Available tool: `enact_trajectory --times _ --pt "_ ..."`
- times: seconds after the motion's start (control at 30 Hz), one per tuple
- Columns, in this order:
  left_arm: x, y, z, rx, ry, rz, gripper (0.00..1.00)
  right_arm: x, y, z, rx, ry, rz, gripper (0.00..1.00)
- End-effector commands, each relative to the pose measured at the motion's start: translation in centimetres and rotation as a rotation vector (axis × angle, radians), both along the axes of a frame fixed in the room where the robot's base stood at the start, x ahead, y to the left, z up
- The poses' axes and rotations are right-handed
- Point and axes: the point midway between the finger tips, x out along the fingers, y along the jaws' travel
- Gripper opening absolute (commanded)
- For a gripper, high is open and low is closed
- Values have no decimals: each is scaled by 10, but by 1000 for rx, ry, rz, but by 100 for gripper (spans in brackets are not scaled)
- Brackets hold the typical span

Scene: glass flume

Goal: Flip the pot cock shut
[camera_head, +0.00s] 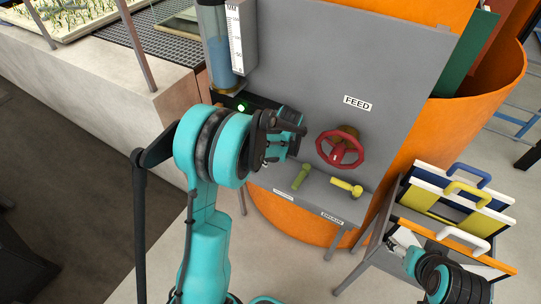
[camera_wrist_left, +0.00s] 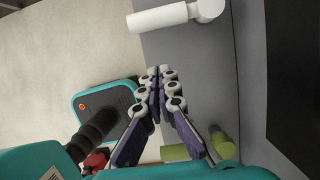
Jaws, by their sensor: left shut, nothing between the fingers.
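A grey panel (camera_head: 330,60) carries several lever cocks low down. An olive-green lever (camera_head: 301,177) and a yellow lever (camera_head: 346,187) show in the head view. A white lever (camera_wrist_left: 165,17) lies at the top of the left wrist view, and the green lever (camera_wrist_left: 200,148) shows below. Which one is the pot cock I cannot read from the labels. My left gripper (camera_head: 284,136) is in front of the panel; in the wrist view its fingers (camera_wrist_left: 160,76) are shut and empty between the white and green levers. My right gripper (camera_head: 399,245) is at lower right, its jaws unclear.
A red handwheel (camera_head: 340,148) juts from the panel under a FEED label (camera_head: 357,103), right of my left gripper. A glass tube (camera_head: 218,45) stands upper left. Colored-handled boards (camera_head: 455,200) stand in a rack at right. An orange tank (camera_head: 480,110) is behind.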

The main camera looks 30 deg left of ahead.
Motion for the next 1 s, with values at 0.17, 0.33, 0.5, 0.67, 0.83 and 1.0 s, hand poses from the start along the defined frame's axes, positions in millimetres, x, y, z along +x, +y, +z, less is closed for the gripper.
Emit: enact_trajectory --times 0.17,0.33,0.5,0.67,0.83,1.0 --pt "2 24 -13 0 -1 3 0 0 0 -5 0 0 0 68" --pt "3 38 -16 0 -1 1 0 0 0 -6 0 0 0 68" --pt "3 42 -16 0 -1 0 0 0 0 -6 0 0 0 68" --pt "3 42 -16 0 -1 0 0 0 0 -6 0 0 0 68" --pt "3 42 -16 0 -1 -4 0 0 0 -6 0 0 0 68" --pt "2 45 -16 0 -1 -39 0 0 0 -8 0 0 0 68"
